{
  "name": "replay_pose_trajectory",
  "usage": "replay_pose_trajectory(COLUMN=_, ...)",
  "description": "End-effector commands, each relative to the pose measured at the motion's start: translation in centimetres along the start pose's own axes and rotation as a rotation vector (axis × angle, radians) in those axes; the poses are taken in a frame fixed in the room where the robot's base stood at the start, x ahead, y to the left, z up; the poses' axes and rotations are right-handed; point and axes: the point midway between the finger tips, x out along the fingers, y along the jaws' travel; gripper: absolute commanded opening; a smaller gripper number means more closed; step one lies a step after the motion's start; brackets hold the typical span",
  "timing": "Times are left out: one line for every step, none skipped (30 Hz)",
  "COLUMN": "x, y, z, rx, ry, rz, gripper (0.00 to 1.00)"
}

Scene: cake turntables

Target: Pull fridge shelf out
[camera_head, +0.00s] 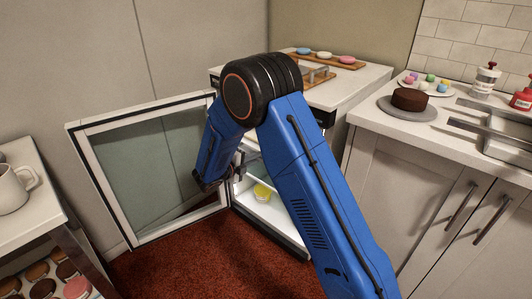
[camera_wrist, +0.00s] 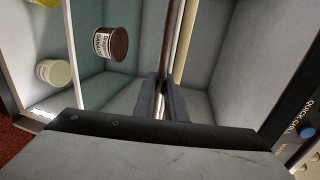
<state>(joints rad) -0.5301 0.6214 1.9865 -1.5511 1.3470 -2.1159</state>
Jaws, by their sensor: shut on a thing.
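The small fridge stands open, its glass door (camera_head: 150,165) swung out to the left. My gripper (camera_head: 241,160) is at the fridge opening, partly hidden behind my blue arm in the head view. In the wrist view my gripper (camera_wrist: 166,97) is shut on the front edge of the fridge shelf (camera_wrist: 183,40), which looks like an upright strip there. A tub labelled as ganache, with a brown lid (camera_wrist: 111,44), and a pale yellow tub (camera_wrist: 53,72) are inside, left of the shelf in the wrist view.
A yellow tub (camera_head: 262,192) sits low in the fridge. A control panel marked quick chill (camera_wrist: 297,115) borders the opening. The counter at right holds a chocolate cake (camera_head: 409,99). A shelf unit with a mug (camera_head: 14,190) stands at left. Red carpet (camera_head: 190,268) lies clear in front.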

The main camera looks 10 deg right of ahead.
Motion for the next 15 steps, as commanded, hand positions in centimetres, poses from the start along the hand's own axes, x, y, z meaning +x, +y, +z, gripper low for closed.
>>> replay_pose_trajectory(x=-1.6, y=0.4, z=0.1, rx=-0.002, ry=-0.006, rz=0.000, gripper=0.00)
replay_pose_trajectory(x=-2.4, y=0.5, z=0.1, rx=-0.002, ry=-0.005, rz=0.000, gripper=0.00)
replay_pose_trajectory(x=-3.5, y=0.8, z=0.1, rx=-0.002, ry=-0.005, rz=0.000, gripper=0.00)
replay_pose_trajectory(x=-4.3, y=0.9, z=0.1, rx=-0.002, ry=-0.006, rz=0.001, gripper=0.00)
replay_pose_trajectory(x=-5.2, y=1.1, z=0.1, rx=-0.002, ry=-0.005, rz=0.001, gripper=0.00)
replay_pose_trajectory(x=-6.3, y=1.3, z=0.1, rx=-0.002, ry=-0.005, rz=0.000, gripper=0.00)
replay_pose_trajectory(x=-7.1, y=1.5, z=0.1, rx=-0.001, ry=-0.004, rz=0.000, gripper=0.00)
replay_pose_trajectory(x=-7.9, y=1.7, z=0.1, rx=-0.001, ry=-0.005, rz=0.001, gripper=0.00)
replay_pose_trajectory(x=-9.0, y=1.9, z=0.1, rx=-0.001, ry=-0.005, rz=0.001, gripper=0.00)
replay_pose_trajectory(x=-9.8, y=2.1, z=0.1, rx=-0.001, ry=-0.005, rz=0.001, gripper=0.00)
replay_pose_trajectory(x=-10.6, y=2.2, z=0.1, rx=-0.001, ry=-0.004, rz=0.000, gripper=0.00)
replay_pose_trajectory(x=-11.8, y=2.5, z=0.1, rx=-0.001, ry=-0.005, rz=0.000, gripper=0.00)
replay_pose_trajectory(x=-12.6, y=2.7, z=0.1, rx=-0.001, ry=-0.004, rz=0.001, gripper=0.00)
replay_pose_trajectory(x=-13.4, y=2.8, z=0.1, rx=-0.001, ry=-0.005, rz=0.000, gripper=0.00)
replay_pose_trajectory(x=-14.5, y=3.0, z=0.1, rx=-0.001, ry=-0.004, rz=0.000, gripper=0.00)
